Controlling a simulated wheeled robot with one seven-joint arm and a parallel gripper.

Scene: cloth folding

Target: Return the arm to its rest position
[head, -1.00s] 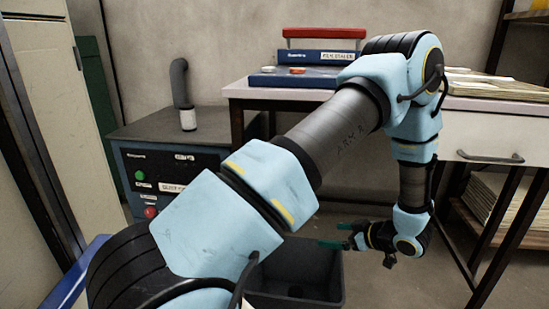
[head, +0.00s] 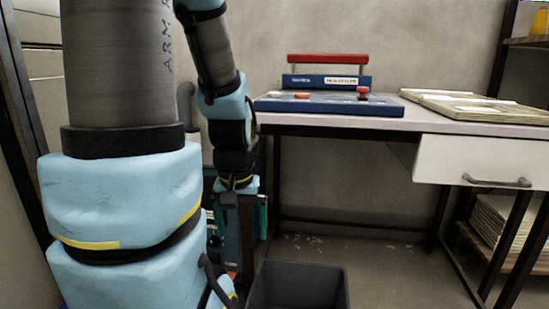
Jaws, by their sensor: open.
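My gripper (head: 240,222) hangs pointing down at the left of the head view, in front of the blue-grey machine cabinet. Its two dark green fingers are spread apart and nothing shows between them. My arm rises along the left side, with its upper parts cut off by the top of the view. The gripper is left of the table and above and left of the dark bin, apart from both as far as I can tell.
A table (head: 350,122) carries a blue device (head: 330,106) with a red handle and flat boards (head: 480,105). A dark bin (head: 300,285) stands on the floor below. The machine cabinet (head: 228,268) is mostly hidden behind my arm. Floor right of the bin is clear.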

